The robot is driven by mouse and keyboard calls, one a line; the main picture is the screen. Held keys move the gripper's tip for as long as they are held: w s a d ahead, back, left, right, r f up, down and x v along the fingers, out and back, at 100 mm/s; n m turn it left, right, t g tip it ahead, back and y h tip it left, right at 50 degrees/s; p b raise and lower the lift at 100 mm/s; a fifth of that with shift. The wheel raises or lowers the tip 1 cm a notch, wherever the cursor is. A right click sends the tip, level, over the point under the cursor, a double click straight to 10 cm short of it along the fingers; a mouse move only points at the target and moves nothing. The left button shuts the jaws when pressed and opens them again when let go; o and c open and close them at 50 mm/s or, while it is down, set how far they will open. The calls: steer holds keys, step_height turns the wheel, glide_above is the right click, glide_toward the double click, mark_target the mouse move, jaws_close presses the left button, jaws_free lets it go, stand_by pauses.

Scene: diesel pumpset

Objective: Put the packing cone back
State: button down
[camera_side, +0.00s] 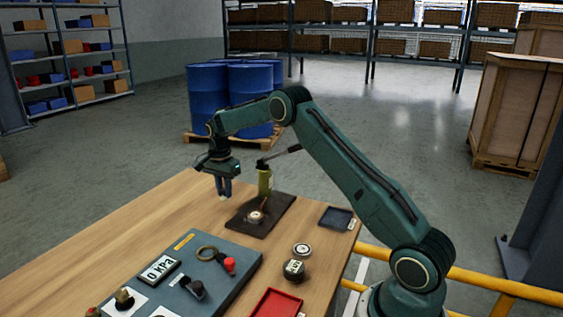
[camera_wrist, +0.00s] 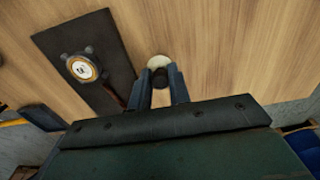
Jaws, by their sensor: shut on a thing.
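My gripper (camera_side: 224,193) hangs above the wooden table, left of the dark mat (camera_side: 281,207), pointing down. In the wrist view its two fingers (camera_wrist: 169,86) are closed around a small dark piece (camera_wrist: 160,79), which looks like the packing cone. A pale round disc (camera_wrist: 157,61) shows right at the fingertips; I cannot tell if it is part of the held piece or lies on the table below. In the side view the held piece is too small to make out. A round brass-rimmed fitting (camera_side: 256,217) sits on the mat and shows in the wrist view (camera_wrist: 83,68).
A green hand pump (camera_side: 264,181) with a dark lever stands at the mat's far end. Bare wood surrounds the fingertips.

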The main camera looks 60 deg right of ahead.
mark_target(224, 192)
steer(key=shift+f, duration=2)
steer(key=shift+f, duration=0.1)
steer(key=c, duration=1.3)
jaws_free()
steer(key=r, duration=1.2)
steer(key=shift+a+r, duration=0.15)
steer(key=shift+a, duration=0.05)
